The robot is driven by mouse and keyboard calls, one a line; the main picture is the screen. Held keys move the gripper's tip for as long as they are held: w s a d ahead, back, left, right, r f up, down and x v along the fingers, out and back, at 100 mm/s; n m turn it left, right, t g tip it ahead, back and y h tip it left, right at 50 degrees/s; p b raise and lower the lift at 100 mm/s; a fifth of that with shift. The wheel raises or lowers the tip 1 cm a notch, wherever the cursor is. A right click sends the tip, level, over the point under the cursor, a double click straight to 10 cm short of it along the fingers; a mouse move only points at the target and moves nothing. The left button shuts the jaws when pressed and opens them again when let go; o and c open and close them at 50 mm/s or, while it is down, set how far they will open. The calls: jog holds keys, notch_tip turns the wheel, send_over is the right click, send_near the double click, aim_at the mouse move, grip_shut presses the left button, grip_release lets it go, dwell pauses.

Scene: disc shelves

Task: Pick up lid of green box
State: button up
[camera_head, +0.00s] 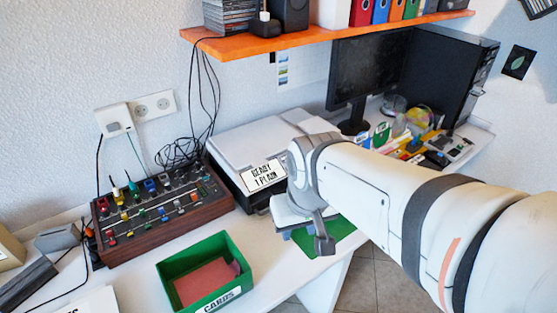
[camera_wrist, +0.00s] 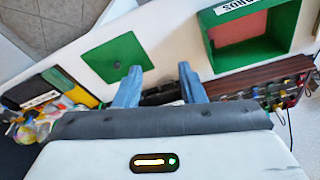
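The green lid (camera_head: 343,241) lies flat on the white desk, partly hidden behind my gripper in the head view. In the wrist view the lid (camera_wrist: 103,58) shows almost whole, with a small knob in its middle. The green box (camera_head: 222,297) stands open to the left of the lid, with a reddish card stack inside and a "CARDS" label. The box (camera_wrist: 292,48) also shows at the upper right of the wrist view. My gripper (camera_wrist: 160,72) is open and empty, its blue fingers apart. It is above the desk near the lid, not holding it.
A mixer with coloured knobs (camera_head: 160,213) and a printer (camera_head: 250,148) stand behind the box. An orange shelf (camera_head: 330,32) hangs above. A monitor (camera_head: 365,75) and colourful clutter fill the right. The desk's front edge is close to the lid.

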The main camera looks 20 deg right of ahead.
jog(key=shift+o, duration=0.3)
jog(key=shift+d, duration=0.1)
jog(key=shift+o, duration=0.8)
jog(key=shift+w+d, duration=0.1)
jog(key=shift+o, duration=0.2)
jog(key=w+d+f+m, duration=0.3)
jog(key=w+d+f, duration=0.2)
jog(key=w, duration=0.4)
jog(key=shift+w+d+m+g+h+p, duration=0.3)
jog(key=shift+w+d+g+p, duration=0.05)
jog(key=shift+d+g+p, duration=0.1)
jog(key=shift+w+d+f+m+g+p, duration=0.2)
jog(key=shift+w+d+f+m, duration=0.45)
jog(key=shift+w+d+f, duration=1.8)
jog(key=shift+w+d+f+m+t+p, duration=0.1)
jog(key=shift+w+d+f+m+p, duration=0.3)
jog(key=shift+f, duration=3.9)
jog(key=shift+w+d+f+m+g+p, duration=0.15)
jog(key=shift+w+d+f+m, duration=1.1)
jog(key=shift+f, duration=2.15)
jog(key=shift+w+d+n, duration=0.35)
jog(key=shift+w+n, duration=0.05)
grip_shut()
